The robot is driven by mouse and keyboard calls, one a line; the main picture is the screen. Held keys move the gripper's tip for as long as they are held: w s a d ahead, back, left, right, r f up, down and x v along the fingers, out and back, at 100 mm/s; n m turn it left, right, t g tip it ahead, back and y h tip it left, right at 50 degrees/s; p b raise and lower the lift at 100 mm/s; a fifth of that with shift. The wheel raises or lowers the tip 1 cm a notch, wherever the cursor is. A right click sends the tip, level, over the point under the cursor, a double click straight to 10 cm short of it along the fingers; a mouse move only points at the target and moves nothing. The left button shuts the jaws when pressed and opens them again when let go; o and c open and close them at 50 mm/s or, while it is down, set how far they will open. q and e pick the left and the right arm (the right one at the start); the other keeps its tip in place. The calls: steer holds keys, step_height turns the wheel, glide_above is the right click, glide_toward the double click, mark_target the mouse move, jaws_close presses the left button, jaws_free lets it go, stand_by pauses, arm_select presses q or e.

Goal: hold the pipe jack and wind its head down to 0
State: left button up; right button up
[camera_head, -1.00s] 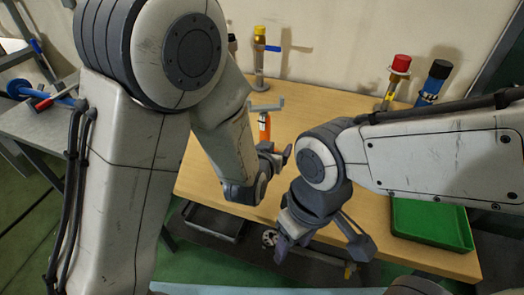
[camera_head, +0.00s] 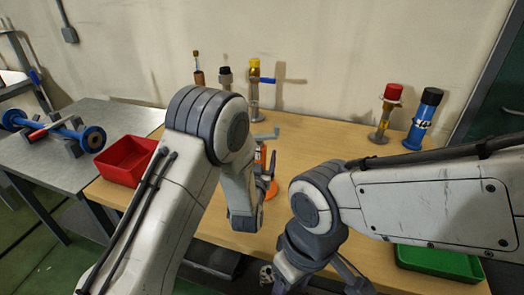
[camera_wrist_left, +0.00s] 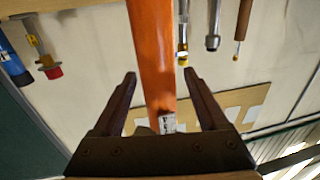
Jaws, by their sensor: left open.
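The pipe jack is an orange post (camera_head: 259,156) standing on the wooden table, with a grey crank-like piece (camera_head: 266,134) at its top. My left forearm and gripper hide much of its lower part in the head view. My left gripper (camera_head: 267,175) is close to the post. In the left wrist view, its two open fingers (camera_wrist_left: 160,82) lie on either side of the orange post (camera_wrist_left: 153,50), with gaps visible on both sides. My right gripper (camera_head: 318,280) is low at the front of the table, cut off by the frame edge; its jaws are unclear.
A red bin (camera_head: 126,160) stands left of my left arm. A green bin (camera_head: 440,262) lies at the front right. Yellow-topped (camera_head: 254,85), red-topped (camera_head: 386,112) and blue (camera_head: 423,118) pieces stand along the back. A blue flanged pipe (camera_head: 55,128) rests on the grey side table.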

arm_select(q)
steer(key=shift+w+d, duration=0.15)
steer(key=shift+w, duration=0.9)
jaws_close()
stand_by(0.6)
stand_by(0.4)
stand_by(1.6)
